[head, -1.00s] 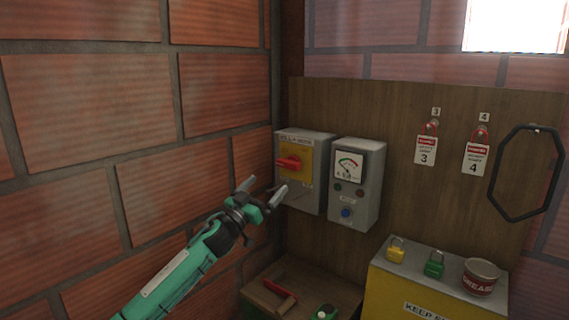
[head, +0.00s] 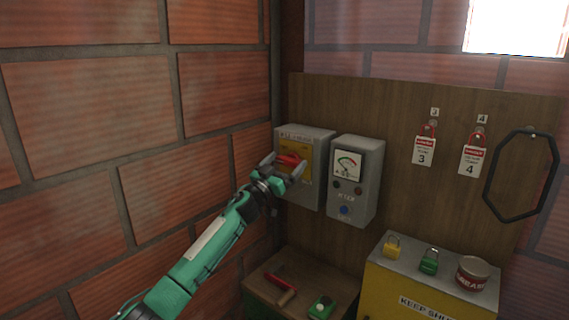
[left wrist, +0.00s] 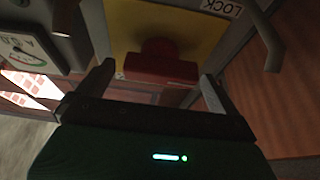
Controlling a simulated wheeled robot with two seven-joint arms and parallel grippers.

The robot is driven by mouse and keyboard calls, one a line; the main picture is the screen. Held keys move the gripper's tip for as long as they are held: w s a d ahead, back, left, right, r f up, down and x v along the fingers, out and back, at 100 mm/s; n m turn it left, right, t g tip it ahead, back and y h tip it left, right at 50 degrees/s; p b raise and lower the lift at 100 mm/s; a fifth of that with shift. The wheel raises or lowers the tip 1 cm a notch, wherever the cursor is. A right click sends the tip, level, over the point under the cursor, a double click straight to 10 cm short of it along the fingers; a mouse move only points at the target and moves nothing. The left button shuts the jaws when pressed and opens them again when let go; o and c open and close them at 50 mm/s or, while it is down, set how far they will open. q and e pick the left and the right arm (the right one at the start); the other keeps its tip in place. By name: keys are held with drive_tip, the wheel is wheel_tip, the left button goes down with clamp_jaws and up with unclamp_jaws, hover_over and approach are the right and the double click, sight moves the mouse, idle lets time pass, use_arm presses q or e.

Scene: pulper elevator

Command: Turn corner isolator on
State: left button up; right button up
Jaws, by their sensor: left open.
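The corner isolator (head: 318,147) is a grey box with a yellow plate and a red rotary handle (head: 290,159), mounted on the wooden board beside the brick corner. My left gripper (head: 283,168) is open in front of the handle, its two fingers to either side of it in the head view. In the left wrist view the red handle (left wrist: 160,66) lies crosswise ahead, between the open fingers (left wrist: 157,85). I cannot tell whether the fingers touch it. The gripper hides part of the isolator's lower front. My right gripper is not in view.
A grey meter box (head: 356,180) with a dial and blue button hangs close to the isolator's right. Red tags (head: 425,150) and a black ring (head: 521,176) hang further right. Below are a yellow box (head: 430,290) with padlocks and a tin, and a wooden shelf (head: 262,291) with tools.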

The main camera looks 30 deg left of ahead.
use_arm(q)
drive_tip(key=shift+c, duration=0.9)
drive_tip(key=c, duration=0.8)
